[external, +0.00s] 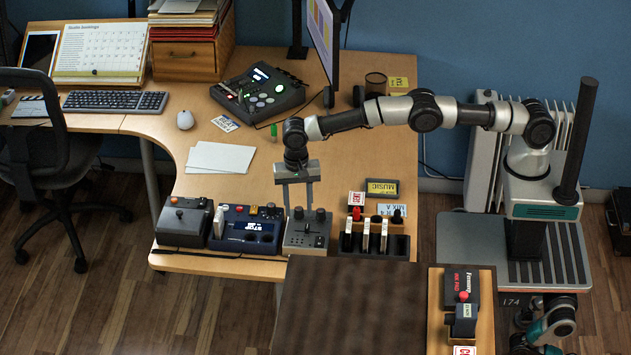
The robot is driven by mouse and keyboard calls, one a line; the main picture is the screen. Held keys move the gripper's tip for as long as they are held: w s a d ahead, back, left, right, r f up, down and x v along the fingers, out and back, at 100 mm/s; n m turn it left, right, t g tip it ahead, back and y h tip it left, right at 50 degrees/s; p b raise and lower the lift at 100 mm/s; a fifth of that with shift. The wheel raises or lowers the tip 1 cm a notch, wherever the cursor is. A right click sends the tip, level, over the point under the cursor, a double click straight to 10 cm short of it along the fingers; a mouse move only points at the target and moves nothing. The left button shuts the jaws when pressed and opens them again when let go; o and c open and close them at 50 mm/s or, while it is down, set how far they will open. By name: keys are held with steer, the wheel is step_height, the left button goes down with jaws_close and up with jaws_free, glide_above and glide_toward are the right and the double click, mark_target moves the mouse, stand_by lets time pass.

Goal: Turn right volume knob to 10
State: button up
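A small grey mixer box (305,242) stands near the desk's front edge, with two dark round knobs along its back. The left knob (298,213) and right knob (320,214) are too small to read a setting or scale. Which label marks volume cannot be read. My gripper (299,207) points straight down over the back of this box, its two pale fingers apart and nothing visible held. The fingers appear beside the left knob, with the right knob just to the right of them. Whether they touch anything cannot be told.
A rack of stamps (374,240) stands on the right. Desk space behind the box is mostly clear.

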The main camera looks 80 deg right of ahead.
mark_target(297, 209)
step_height(297, 209, up, 17)
steer(key=p, duration=0.6)
steer(key=shift+w+r+p, duration=0.15)
steer(key=shift+r+p, duration=0.05)
steer(key=shift+p, duration=0.2)
